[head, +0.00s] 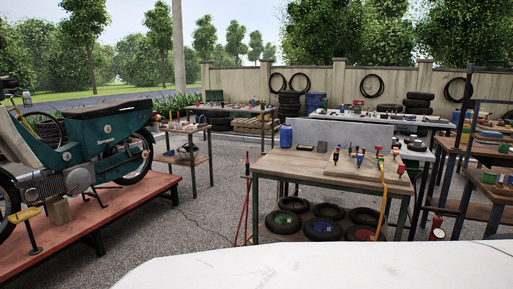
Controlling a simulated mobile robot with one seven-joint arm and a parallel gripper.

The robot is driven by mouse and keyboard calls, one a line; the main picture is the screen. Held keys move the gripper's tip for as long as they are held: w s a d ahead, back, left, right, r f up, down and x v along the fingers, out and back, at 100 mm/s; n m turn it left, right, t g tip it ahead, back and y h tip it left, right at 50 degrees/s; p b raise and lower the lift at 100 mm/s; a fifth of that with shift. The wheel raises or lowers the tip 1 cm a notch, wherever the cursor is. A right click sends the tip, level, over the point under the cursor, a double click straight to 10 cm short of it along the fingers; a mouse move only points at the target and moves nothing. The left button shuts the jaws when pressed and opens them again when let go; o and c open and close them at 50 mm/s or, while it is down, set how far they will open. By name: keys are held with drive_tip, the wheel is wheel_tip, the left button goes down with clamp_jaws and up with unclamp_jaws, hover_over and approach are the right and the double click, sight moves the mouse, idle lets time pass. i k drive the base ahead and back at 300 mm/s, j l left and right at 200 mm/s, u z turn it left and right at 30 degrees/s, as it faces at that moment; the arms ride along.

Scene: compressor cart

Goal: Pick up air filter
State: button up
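I cannot pick out the air filter with certainty; the small parts are too small to tell apart. The nearest workbench (285,165) stands right of centre, with a wooden top. On it are several small fittings with red, yellow and black parts, on and around a low board (365,170). A small dark block (322,146) stands at its back edge, and a blue canister (286,135) shows at its back left. My gripper is not in view.
A teal motorcycle (105,140) stands on a red platform (130,200) at the left. Several tyres (322,229) lie under the nearest bench. A yellow hose (382,200) hangs at its front. More cluttered benches stand behind and right. Gravel between platform and bench is mostly clear.

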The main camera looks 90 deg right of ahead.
sight(300, 146)
drive_tip(key=z, duration=3.05)
drive_tip(key=u, duration=0.3)
drive_tip(key=i+j+u, duration=0.1)
drive_tip(key=u, duration=0.3)
drive_tip(key=i+u, duration=0.25)
drive_tip(key=u, duration=0.2)
drive_tip(key=i+j+z, duration=0.15)
drive_tip(key=i, duration=1.75)
drive_tip(key=i+l+u, duration=0.1)
drive_tip(key=i, duration=0.5)
drive_tip(key=i+u, duration=0.3)
drive_tip(key=i, duration=0.9)
